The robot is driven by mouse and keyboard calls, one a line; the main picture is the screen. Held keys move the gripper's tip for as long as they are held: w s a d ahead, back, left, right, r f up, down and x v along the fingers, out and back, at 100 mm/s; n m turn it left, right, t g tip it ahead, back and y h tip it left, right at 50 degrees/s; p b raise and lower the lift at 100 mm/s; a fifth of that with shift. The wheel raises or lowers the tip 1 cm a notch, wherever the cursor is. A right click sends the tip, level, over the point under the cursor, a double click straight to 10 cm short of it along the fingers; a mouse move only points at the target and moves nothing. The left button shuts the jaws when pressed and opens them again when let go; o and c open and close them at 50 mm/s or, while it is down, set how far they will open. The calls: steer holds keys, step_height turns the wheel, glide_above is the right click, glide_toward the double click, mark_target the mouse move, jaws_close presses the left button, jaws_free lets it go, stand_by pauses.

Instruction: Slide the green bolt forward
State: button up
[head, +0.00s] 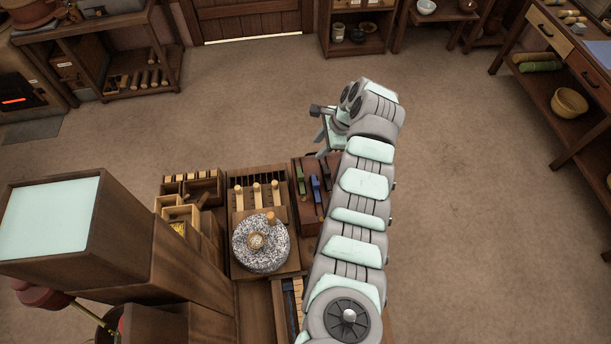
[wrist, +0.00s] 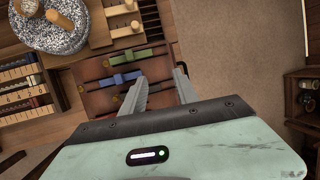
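The green bolt (head: 300,179) lies on a reddish-brown wooden block (head: 311,221) at the table's right side. In the wrist view the green bolt (wrist: 137,56) is the bolt nearest the quern, with a blue bolt (wrist: 122,78) beside it. A dark bolt (head: 326,172) lies further right, partly hidden by my arm. My gripper (head: 320,146) is above the far right end of the block. In the wrist view its two fingers (wrist: 160,76) are apart with nothing between them. They look clear of the green bolt.
A grey speckled quern stone (head: 260,252) with wooden knobs stands left of the block. Several light pegs (head: 257,194) stand behind it. A tall wooden box (head: 110,235) is at the left. Open floor (head: 480,200) lies right of my arm.

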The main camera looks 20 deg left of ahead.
mark_target(302, 175)
steer(key=s+r+g+b, duration=0.1)
steer(key=s+g, duration=0.2)
steer(key=s, duration=0.1)
steer(key=shift+t+h, duration=0.3)
steer(key=b+x, duration=0.1)
steer(key=x, duration=0.9)
steer(key=shift+s+f+b, duration=0.1)
steer(key=shift+b, duration=0.2)
steer(key=shift+c, duration=0.2)
jaws_close()
stand_by(0.4)
